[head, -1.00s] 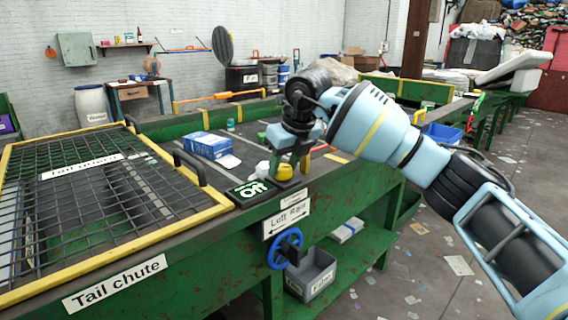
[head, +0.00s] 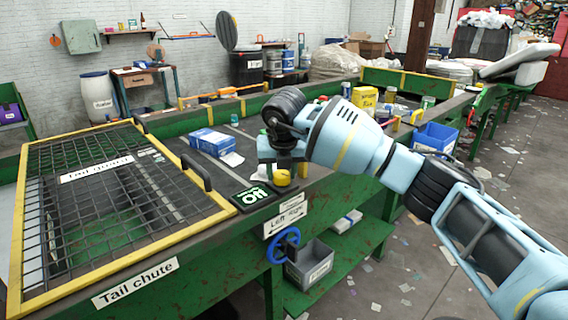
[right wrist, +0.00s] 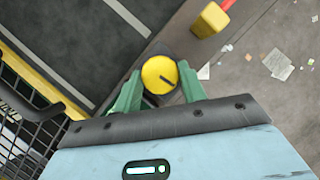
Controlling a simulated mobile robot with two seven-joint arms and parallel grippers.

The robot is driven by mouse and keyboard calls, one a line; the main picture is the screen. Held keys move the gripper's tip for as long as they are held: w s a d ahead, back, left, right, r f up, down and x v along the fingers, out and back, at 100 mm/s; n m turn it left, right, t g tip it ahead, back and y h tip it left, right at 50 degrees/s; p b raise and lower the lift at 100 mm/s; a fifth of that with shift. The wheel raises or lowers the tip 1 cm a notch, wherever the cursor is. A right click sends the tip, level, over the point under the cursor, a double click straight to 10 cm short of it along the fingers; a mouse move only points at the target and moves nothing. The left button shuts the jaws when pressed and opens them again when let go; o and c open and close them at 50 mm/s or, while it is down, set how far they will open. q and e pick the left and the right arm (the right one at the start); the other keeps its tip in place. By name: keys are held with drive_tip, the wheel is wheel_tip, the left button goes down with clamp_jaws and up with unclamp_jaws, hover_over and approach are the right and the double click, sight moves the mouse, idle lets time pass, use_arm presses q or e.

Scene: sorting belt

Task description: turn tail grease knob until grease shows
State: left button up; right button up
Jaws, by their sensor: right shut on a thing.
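A yellow round knob (head: 281,178) stands on the green belt frame beside a black panel with green lettering (head: 252,196). In the right wrist view the knob (right wrist: 160,74) has a dark pointer line running from its middle toward the lower right. My right gripper (right wrist: 152,90) has its green fingers on either side of the knob and is shut on it. In the head view the gripper (head: 281,168) comes down on the knob from above. No grease can be made out around the knob. My left gripper is not in view.
A mesh tail guard with a yellow frame (head: 130,263) lies left of the knob. A blue handwheel (head: 272,252) and grey bin (head: 312,268) are below it. A blue box (head: 210,141) lies on the belt behind. A yellow box (head: 364,99) stands farther back.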

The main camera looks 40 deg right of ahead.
sight(282, 190)
drive_tip(key=shift+r+m, duration=0.15)
drive_tip(key=shift+m, duration=0.15)
drive_tip(key=o, duration=0.8)
drive_tip(key=shift+o, duration=0.9)
drive_tip(key=v, duration=0.7)
drive_tip(key=shift+a+r+p, duration=0.2)
drive_tip(key=shift+r+p, duration=0.05)
drive_tip(key=shift+p, duration=0.1)
